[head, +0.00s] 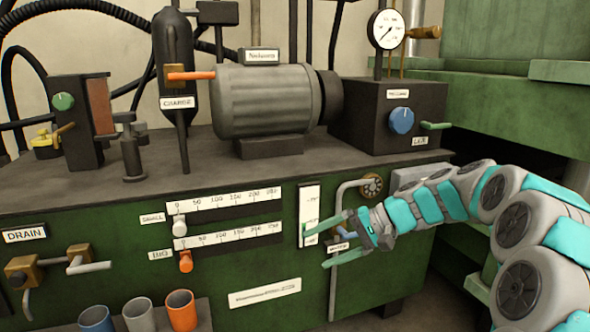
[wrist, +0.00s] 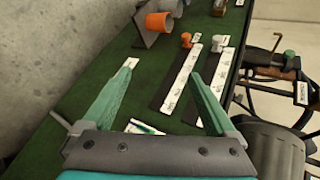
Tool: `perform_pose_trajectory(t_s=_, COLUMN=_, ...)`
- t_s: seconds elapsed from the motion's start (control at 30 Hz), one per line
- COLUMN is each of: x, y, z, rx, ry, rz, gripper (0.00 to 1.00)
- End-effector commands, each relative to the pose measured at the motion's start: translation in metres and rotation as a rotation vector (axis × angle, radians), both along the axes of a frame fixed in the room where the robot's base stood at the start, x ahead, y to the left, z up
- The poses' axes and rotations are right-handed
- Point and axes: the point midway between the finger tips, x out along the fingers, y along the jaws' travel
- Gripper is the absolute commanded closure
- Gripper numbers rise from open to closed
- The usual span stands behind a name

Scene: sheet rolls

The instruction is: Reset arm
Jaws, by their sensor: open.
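My gripper (head: 317,248) is in front of the green machine panel (head: 258,268), its two green fingers spread apart and pointing left. The arm reaches in from the right edge, bent in several grey and teal segments. In the wrist view the fingers of my gripper (wrist: 164,72) are wide apart with nothing between them. The left fingertip lies in line with a white strip on the panel; I cannot tell whether it touches.
Two white scales (head: 225,202) with a white and an orange slider lie left of the gripper. A grey pipe (head: 335,285) runs down close behind the fingers. Cups (head: 181,309) stand at the lower left. A motor (head: 265,100) and dark gauge box (head: 380,115) stand on top.

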Motion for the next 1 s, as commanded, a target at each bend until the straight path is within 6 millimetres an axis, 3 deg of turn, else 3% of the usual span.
perform_pose_trajectory(t_s=0.03, x=-0.023, y=0.011, z=0.002, rx=-0.040, ry=0.011, rz=0.032, gripper=0.08)
perform_pose_trajectory(t_s=0.2, x=-0.094, y=0.030, z=-0.008, rx=-0.195, ry=0.049, rz=0.121, gripper=0.08)
perform_pose_trajectory(t_s=0.43, x=-0.188, y=0.027, z=-0.030, rx=-0.425, ry=0.086, rz=0.212, gripper=0.08)
perform_pose_trajectory(t_s=0.67, x=-0.277, y=-0.004, z=-0.054, rx=-0.662, ry=0.115, rz=0.276, gripper=0.08)
perform_pose_trajectory(t_s=0.8, x=-0.325, y=-0.033, z=-0.068, rx=-0.803, ry=0.127, rz=0.297, gripper=0.08)
perform_pose_trajectory(t_s=1.0, x=-0.371, y=-0.068, z=-0.081, rx=-0.948, ry=0.139, rz=0.309, gripper=0.08)
